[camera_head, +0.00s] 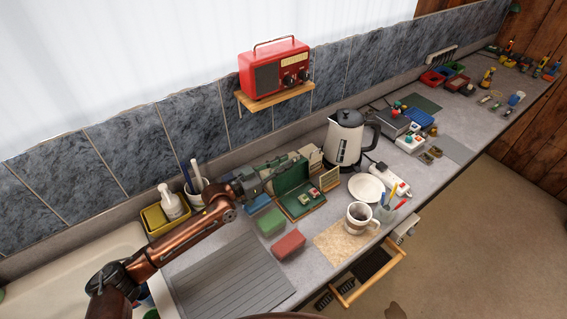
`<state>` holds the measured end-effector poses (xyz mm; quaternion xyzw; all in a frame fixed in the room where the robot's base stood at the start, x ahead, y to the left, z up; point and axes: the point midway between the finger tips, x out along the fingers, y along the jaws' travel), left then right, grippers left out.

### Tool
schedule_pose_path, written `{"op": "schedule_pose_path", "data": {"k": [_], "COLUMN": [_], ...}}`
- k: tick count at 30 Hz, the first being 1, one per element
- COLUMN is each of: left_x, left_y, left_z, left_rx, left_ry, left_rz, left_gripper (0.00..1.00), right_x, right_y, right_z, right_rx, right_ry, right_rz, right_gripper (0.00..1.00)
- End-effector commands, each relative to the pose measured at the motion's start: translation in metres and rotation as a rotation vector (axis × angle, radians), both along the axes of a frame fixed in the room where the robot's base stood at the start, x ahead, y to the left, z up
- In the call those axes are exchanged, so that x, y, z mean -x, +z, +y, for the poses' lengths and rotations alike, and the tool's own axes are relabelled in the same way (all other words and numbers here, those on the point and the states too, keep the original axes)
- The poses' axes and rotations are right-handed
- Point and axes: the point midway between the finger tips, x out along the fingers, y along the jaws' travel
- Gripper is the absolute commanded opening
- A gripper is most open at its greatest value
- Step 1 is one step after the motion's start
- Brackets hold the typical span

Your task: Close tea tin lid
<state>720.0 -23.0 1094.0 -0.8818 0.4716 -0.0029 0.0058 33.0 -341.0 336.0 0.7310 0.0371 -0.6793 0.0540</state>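The green tea tin (302,204) sits on the counter left of the kettle. Its lid (291,176) stands raised at the back, and small red and pale items show inside the tin. My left arm reaches in from the left, and its gripper (264,172) is at the left edge of the raised lid, close to it. I cannot tell whether it touches the lid or how its fingers are set. My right gripper is not in view.
A green block (270,222) and a red block (289,245) lie before the tin. The kettle (345,140), plate (366,188) and mug (360,217) stand to the right. A yellow tub (156,220) is left. A drawer (372,270) hangs open below the counter.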

Motion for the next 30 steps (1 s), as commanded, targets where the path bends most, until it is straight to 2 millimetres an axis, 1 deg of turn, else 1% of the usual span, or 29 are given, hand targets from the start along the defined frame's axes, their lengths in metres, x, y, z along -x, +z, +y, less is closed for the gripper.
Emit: {"op": "schedule_pose_path", "data": {"k": [1, 5, 6, 24, 30], "left_x": [0.0, 0.0001, 0.0001, -0.0002, 0.0033], "left_y": [0.0, 0.0, 0.0001, -0.0001, 0.0015], "left_z": [0.0002, 0.0003, 0.0003, 0.0008, -0.0012], "left_rx": [0.0, 0.0, 0.0, -0.001, -0.016], "left_ry": [0.0, 0.0, 0.0, 0.001, 0.001], "left_rz": [0.0, 0.0, 0.0, -0.001, -0.023], "left_gripper": [0.09, 0.0, 0.0, 0.0, 0.0], "right_x": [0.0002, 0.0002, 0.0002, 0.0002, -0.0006], "right_y": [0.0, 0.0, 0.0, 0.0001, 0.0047], "right_z": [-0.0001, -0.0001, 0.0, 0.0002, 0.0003], "right_rx": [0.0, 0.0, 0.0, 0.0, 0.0], "right_ry": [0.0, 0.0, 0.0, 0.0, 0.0], "right_rz": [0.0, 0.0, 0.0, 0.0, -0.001], "right_gripper": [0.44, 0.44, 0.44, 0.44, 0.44]}}
